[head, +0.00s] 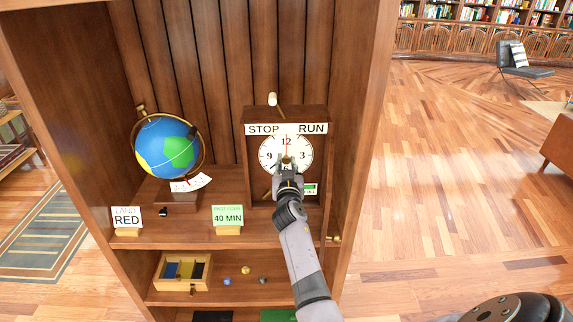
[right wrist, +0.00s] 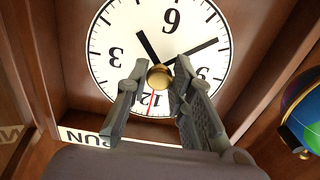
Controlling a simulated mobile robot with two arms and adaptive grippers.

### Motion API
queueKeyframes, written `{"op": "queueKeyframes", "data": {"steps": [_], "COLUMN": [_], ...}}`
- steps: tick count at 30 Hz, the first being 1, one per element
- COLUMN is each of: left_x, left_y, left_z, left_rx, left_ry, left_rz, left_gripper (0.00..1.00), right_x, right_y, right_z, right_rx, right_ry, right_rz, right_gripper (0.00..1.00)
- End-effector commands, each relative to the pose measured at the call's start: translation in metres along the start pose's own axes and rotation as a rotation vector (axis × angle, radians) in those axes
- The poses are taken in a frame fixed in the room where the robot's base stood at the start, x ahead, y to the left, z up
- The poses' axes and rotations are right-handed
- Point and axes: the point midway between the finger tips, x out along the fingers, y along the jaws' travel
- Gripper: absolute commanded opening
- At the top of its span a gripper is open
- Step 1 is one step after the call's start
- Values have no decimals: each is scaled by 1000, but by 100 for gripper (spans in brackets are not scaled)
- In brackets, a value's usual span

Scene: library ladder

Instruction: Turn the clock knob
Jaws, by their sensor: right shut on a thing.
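The clock has a white round face (head: 272,148) in a brown wooden case on the shelf, and the face shows upside down in the right wrist view (right wrist: 107,72). A round brass knob (right wrist: 160,77) sits at the centre of the face. My right gripper (right wrist: 158,85) has its fingers on both sides of the knob and is shut on it. In the head view my right gripper (head: 287,168) covers the lower middle of the face. A red hand (right wrist: 152,104) points near 12; two black hands point elsewhere. My left gripper is not in view.
A STOP and RUN label (head: 286,129) and a pale-tipped lever (head: 272,100) top the clock. A globe (head: 167,146) stands left. A 40 MIN card (head: 228,214) and a RED card (head: 126,217) stand on the shelf's front. Below is a wooden box (head: 183,286). Cabinet sides flank the clock.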

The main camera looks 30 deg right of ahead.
Motion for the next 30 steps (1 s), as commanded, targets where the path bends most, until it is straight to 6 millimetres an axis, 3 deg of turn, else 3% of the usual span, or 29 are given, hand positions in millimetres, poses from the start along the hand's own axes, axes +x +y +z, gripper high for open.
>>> {"op": "queueKeyframes", "data": {"steps": [11, 22, 23, 30], "left_x": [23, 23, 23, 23], "left_y": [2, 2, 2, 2], "left_z": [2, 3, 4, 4], "left_rx": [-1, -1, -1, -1], "left_ry": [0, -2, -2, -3], "left_rz": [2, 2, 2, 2], "left_gripper": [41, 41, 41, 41], "right_x": [0, 0, 0, 0], "right_y": [-1, -1, -1, 0], "right_z": [2, -1, -1, -1], "right_rx": [173, 205, 204, 204], "right_ry": [3, 2, 2, 2], "right_rz": [0, -1, -1, -1], "right_gripper": [0, 0, 23, 39]}}
